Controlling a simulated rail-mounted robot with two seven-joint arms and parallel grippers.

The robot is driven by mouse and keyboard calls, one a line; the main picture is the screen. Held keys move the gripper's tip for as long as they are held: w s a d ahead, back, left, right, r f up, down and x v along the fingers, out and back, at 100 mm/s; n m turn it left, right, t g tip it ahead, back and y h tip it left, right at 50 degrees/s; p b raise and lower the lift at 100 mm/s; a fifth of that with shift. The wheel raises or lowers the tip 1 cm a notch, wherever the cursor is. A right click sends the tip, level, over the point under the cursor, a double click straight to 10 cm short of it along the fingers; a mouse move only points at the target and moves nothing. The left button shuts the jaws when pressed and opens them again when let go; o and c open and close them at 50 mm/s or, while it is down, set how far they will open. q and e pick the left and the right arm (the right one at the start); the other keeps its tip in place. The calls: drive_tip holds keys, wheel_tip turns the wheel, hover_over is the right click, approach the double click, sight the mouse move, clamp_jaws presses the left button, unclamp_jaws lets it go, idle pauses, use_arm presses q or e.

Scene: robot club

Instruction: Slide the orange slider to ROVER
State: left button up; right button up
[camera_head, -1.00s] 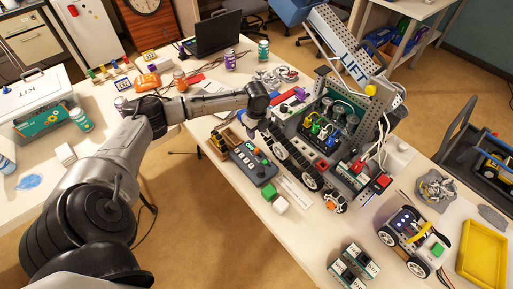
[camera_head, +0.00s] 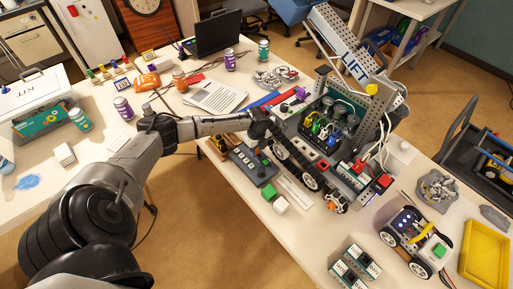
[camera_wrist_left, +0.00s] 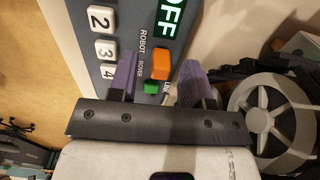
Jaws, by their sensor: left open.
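The control panel (camera_head: 247,166) lies on the table before the tracked robot and fills the upper left of the left wrist view (camera_wrist_left: 88,55). Its orange slider (camera_wrist_left: 161,65) lies between my left gripper's two purple fingers, with a gap to each. The lettering ROBOT and the smaller ROVER run along its left side; a partly hidden label starting with LI is just below. My left gripper (camera_wrist_left: 158,76) is open over the panel; in the head view it hangs at the panel's far right edge (camera_head: 262,147). Whether the fingertips touch the panel cannot be told. My right gripper is out of view.
A green display (camera_wrist_left: 171,18) reading OFF and white numbered buttons (camera_wrist_left: 103,48) flank the slider. A small green piece (camera_wrist_left: 151,88) sits beside it. The tracked robot (camera_head: 325,140) stands close on the right.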

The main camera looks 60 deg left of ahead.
use_arm(q)
drive_tip(key=shift+c, duration=0.3)
clamp_jaws()
